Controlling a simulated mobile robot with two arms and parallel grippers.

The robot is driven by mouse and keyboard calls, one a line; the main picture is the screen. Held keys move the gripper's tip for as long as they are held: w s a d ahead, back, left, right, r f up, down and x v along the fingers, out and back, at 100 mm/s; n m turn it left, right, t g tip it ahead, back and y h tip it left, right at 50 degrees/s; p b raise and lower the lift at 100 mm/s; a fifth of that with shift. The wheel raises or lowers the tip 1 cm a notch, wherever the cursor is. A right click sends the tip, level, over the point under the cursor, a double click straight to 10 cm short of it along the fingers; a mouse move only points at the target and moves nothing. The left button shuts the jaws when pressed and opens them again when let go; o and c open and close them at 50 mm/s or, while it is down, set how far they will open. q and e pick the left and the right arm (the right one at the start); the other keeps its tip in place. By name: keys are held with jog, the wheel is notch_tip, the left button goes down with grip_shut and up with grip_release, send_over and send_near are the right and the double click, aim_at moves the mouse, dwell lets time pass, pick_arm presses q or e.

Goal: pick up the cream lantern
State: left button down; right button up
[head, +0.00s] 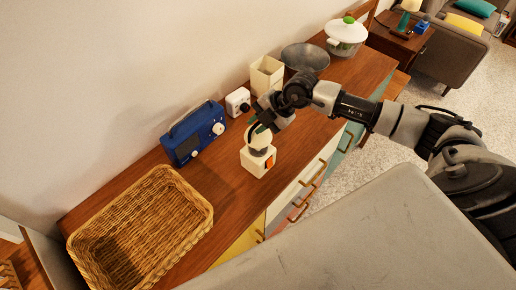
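The cream lantern (256,163) stands upright on the wooden hutch top, near its front edge. It has a squarish base with an orange patch and a rounded upper part. My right gripper (256,127) is at the lantern's top, coming in from the right and pointing down. Its fingers overlap the upper part of the lantern in the head view. The fingertips are small and partly hidden, so I cannot tell whether they are closed on it. My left gripper is not in view.
A blue radio (194,133), a small white device (238,102), a cream open container (266,75), a grey bowl (305,58) and a white lidded pot (346,35) line the wall side. A wicker basket (190,192) fills the left end. Bare wood (222,172) lies left of the lantern.

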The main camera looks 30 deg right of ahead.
jog(key=shift+f, duration=0.15)
grip_shut()
dwell(1.4)
